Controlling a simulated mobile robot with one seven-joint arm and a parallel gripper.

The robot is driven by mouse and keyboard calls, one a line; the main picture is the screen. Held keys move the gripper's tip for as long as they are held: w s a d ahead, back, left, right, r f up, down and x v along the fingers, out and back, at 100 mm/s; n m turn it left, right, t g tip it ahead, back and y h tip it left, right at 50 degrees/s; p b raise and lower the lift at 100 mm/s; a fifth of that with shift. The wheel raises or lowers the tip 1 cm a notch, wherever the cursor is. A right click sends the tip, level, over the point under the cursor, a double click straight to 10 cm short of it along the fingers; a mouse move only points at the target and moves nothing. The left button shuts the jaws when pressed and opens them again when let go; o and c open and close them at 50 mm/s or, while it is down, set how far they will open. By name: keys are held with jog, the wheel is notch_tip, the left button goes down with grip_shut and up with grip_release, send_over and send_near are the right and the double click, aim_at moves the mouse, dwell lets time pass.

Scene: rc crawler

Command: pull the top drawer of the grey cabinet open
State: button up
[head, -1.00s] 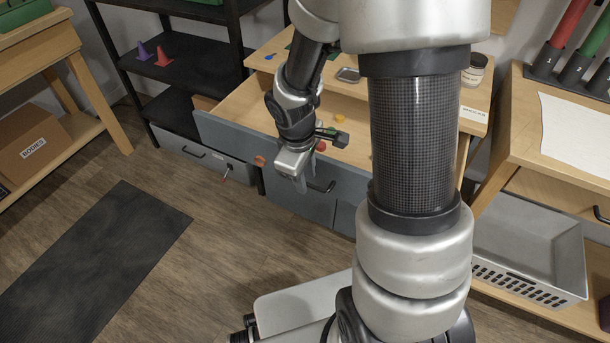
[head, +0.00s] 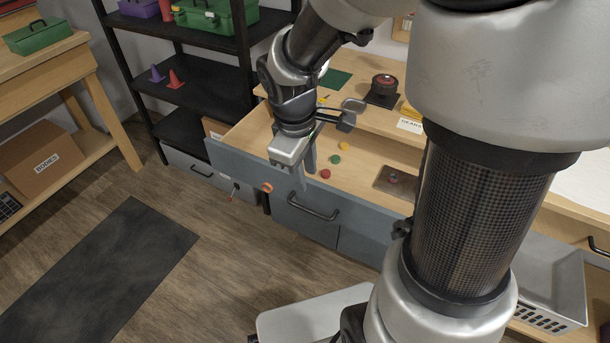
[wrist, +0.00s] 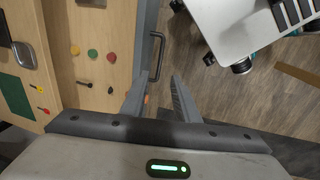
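The top drawer (head: 235,158) of the grey cabinet is pulled out, its wooden inside showing from above. A dark bar handle (head: 306,207) is on the grey front, and it also shows in the wrist view (wrist: 157,58). My gripper (head: 306,172) hangs over the drawer's front edge, above the handle and apart from it. In the wrist view my two fingers (wrist: 158,95) stand apart with nothing between them. Inside the drawer lie a red piece (head: 325,174), a green piece (head: 335,159) and a yellow piece (head: 344,146).
The wooden cabinet top (head: 385,122) holds a dark round gadget (head: 384,86) and a label card. A black shelf (head: 195,85) stands at the left back. A grey basket (head: 545,275) is at the right. The floor (head: 215,270) before the cabinet is mostly clear, with a dark mat (head: 105,270).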

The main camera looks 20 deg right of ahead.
jog(key=shift+s+a+r, duration=0.1)
jog(key=shift+r, duration=0.55)
jog(key=shift+s+a+r, duration=0.1)
jog(key=shift+r, duration=0.5)
jog(key=s+r+m+t+y, duration=0.2)
jog(key=s+r+m+t, duration=0.2)
jog(key=s+r+m, duration=0.7)
notch_tip(320, 180, up, 18)
jog(key=n+p, duration=0.2)
jog(key=p, duration=1.4)
jog(key=shift+s, duration=0.3)
jog(key=shift+d, duration=0.1)
